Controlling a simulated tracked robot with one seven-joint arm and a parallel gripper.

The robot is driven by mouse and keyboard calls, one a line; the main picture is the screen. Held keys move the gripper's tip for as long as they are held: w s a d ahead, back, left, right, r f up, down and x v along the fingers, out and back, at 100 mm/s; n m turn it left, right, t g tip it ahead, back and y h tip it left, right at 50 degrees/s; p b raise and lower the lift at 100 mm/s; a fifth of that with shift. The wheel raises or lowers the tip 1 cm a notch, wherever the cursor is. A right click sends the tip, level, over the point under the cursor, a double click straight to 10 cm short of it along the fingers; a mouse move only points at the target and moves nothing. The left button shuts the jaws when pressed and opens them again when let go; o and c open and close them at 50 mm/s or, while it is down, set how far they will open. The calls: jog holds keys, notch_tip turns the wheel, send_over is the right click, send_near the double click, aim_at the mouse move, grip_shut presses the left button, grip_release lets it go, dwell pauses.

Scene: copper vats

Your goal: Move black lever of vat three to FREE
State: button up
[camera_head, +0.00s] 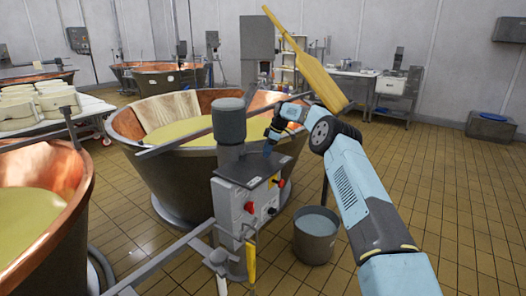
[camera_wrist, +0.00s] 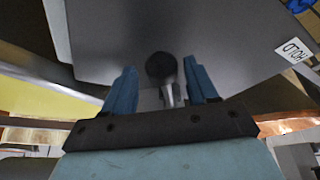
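My gripper (camera_wrist: 160,66) is open in the wrist view, with one blue finger on each side of a black round knob (camera_wrist: 161,69) on a short pale metal stem. This looks like the black lever. A gap shows between the knob and each finger. In the head view my gripper (camera_head: 268,149) points down at the top plate of the grey control box (camera_head: 236,204) in front of a copper vat (camera_head: 170,172). The lever cannot be made out there. A white label (camera_wrist: 296,51), seen turned and seeming to read HOLD, is at the wrist view's right. No FREE label is readable.
A grey column (camera_head: 229,125) rises beside the top plate. The box front has red knobs (camera_head: 250,207). A metal bucket (camera_head: 315,238) stands on the floor to the right. Tiled floor (camera_head: 455,190) is clear at right.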

jog(key=shift+d, duration=0.1)
jog(key=v, duration=1.3)
jog(key=shift+r, duration=0.35)
